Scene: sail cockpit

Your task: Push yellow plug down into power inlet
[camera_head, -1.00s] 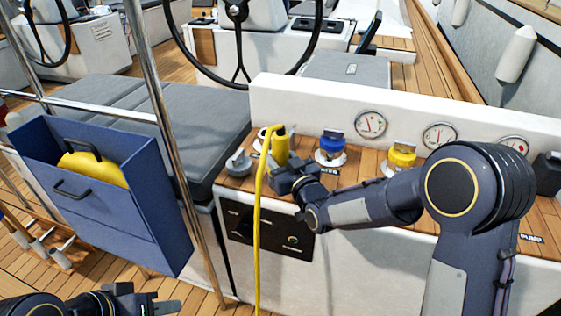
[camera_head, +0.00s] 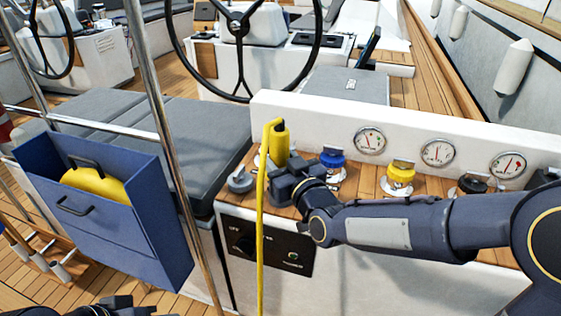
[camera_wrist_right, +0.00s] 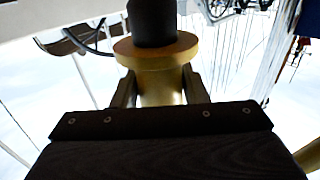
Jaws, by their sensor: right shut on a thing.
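The yellow plug (camera_head: 281,146) stands upright over the left part of the wooden console top, with its yellow cable (camera_head: 261,220) hanging down in front. My right gripper (camera_head: 283,175) is shut on the plug. In the right wrist view the plug's yellow body (camera_wrist_right: 160,80) sits between the two fingers, below a wide flange and a dark upper part. A pale round fitting (camera_head: 257,161) shows just left of the plug, partly hidden by the cable. I cannot tell whether it is the power inlet, or whether the plug touches an inlet. My left gripper (camera_head: 112,308) is mostly cut off at the bottom left.
A grey knob (camera_head: 240,180), blue cap (camera_head: 332,160), yellow cap (camera_head: 401,175) and black cap (camera_head: 472,185) sit along the console. Gauges (camera_head: 438,152) line the white wall behind. A blue bin (camera_head: 125,235) and steel rail (camera_head: 160,110) stand left.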

